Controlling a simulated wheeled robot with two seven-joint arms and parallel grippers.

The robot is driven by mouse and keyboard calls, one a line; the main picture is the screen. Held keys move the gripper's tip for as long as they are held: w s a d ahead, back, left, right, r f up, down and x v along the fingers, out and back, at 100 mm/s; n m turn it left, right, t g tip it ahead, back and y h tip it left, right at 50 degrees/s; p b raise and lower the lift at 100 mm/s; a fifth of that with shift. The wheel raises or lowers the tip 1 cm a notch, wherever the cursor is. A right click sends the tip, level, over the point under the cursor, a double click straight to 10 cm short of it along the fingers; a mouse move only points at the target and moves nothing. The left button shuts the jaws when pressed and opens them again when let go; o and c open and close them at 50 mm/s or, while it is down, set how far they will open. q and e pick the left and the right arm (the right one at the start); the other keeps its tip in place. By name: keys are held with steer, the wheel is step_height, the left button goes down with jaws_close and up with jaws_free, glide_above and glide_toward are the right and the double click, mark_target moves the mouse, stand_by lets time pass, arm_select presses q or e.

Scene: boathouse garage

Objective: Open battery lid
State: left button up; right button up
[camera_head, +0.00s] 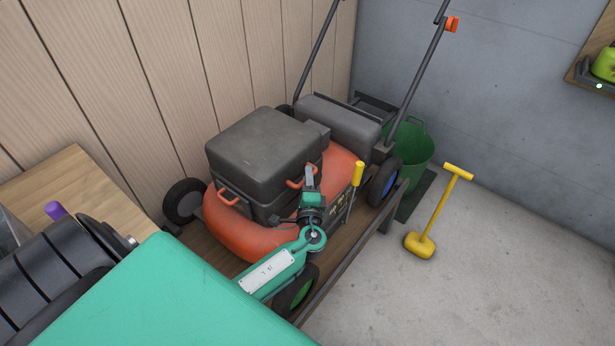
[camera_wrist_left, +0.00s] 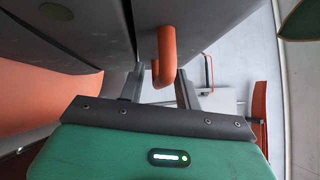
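The battery lid (camera_head: 262,145) is a dark grey box-shaped cover on the orange lawn mower (camera_head: 240,233), and it looks shut. It has an orange handle on its front-left side (camera_head: 228,196) and another on its right side (camera_head: 295,183). My left gripper (camera_head: 309,178) is at the right-side handle. In the left wrist view, the orange handle (camera_wrist_left: 163,62) hangs from the grey lid between the two fingers of my left gripper (camera_wrist_left: 160,80). The fingers are apart, with a gap visible beside the handle. My right gripper is not in view.
The mower stands on a wooden platform (camera_head: 213,246) against a plank wall. A yellow-handled tool (camera_head: 438,215) stands on the concrete floor to the right. A green bucket (camera_head: 412,147) is behind the mower. A wooden table (camera_head: 75,190) is at the left.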

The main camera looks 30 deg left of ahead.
arm_select(q)
steer(key=shift+w+a, duration=0.15)
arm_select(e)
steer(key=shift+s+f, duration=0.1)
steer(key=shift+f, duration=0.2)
arm_select(q)
jaws_close()
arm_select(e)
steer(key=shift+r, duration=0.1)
arm_select(q)
steer(key=shift+r, duration=0.15)
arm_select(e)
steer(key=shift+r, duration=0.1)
